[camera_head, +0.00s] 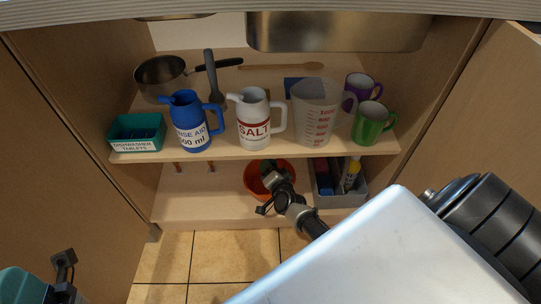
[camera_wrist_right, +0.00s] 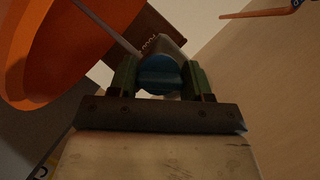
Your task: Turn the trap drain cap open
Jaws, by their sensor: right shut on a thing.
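The trap drain cap (camera_wrist_right: 158,76) shows in the right wrist view as a round blue end on a grey, ridged body. My right gripper (camera_wrist_right: 161,70) has its two green-lined fingers on either side of the cap and is shut on it. In the head view my right gripper (camera_head: 271,180) is low in the cabinet, in front of the orange bowl; the cap cannot be made out there. What looks like my left gripper (camera_head: 64,262) is at the lower left, away from the cabinet, too small to tell if open.
The orange bowl (camera_head: 255,179) is close beside my right gripper. A grey bin (camera_head: 345,200) with bottles stands to its right. The shelf (camera_head: 225,151) above holds jugs, mugs and a pan. Cabinet doors stand at both sides. The tiled floor (camera_head: 215,262) in front is clear.

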